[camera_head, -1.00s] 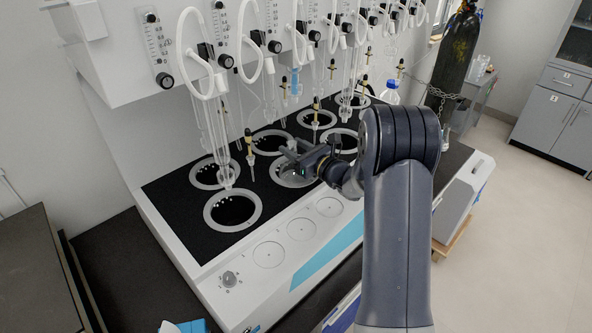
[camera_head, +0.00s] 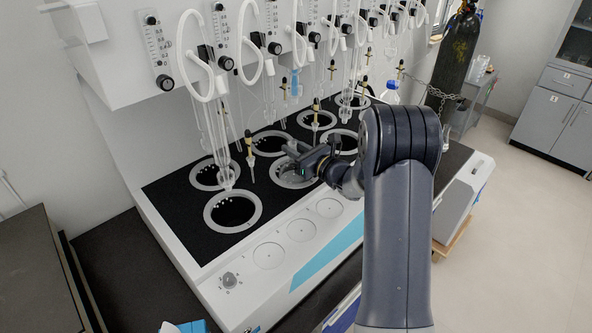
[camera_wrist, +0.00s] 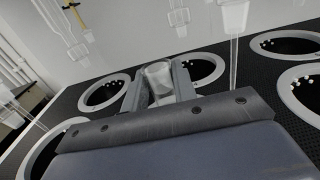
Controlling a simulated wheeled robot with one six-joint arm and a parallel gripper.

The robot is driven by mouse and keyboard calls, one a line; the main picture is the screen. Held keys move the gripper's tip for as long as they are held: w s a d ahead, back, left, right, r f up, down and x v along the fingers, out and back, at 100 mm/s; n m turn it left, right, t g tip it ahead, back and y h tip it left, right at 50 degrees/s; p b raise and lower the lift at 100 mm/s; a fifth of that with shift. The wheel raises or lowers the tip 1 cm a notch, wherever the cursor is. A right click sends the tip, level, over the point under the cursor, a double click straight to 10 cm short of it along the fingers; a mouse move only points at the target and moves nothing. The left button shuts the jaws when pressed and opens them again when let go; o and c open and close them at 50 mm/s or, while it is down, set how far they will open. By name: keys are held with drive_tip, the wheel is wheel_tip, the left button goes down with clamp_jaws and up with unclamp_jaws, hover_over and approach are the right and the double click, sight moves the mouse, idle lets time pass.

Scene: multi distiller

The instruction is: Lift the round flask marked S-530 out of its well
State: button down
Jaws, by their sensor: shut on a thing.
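My gripper (camera_head: 297,156) is over a front-row well (camera_head: 292,181) of the distiller in the head view. In the wrist view my gripper (camera_wrist: 158,88) is shut on the neck of a clear glass flask (camera_wrist: 159,72), with one finger on each side. The flask's round body is hidden behind the gripper, so I cannot tell how deep it sits in the well. The mark S-530 is not legible in either view.
An empty ringed well (camera_head: 233,210) lies to the left in the front row. Glass tubes (camera_head: 215,130) and a dropper-like piece (camera_head: 249,150) hang close by on the left. A gas cylinder (camera_head: 457,60) stands at the back right.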

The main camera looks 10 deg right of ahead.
wheel_tip(320, 180, up, 8)
drive_tip(key=p, duration=0.3)
drive_tip(key=shift+r+p, duration=0.25)
drive_tip(key=shift+p, duration=0.1)
idle(0.4)
drive_tip(key=shift+a, duration=0.1)
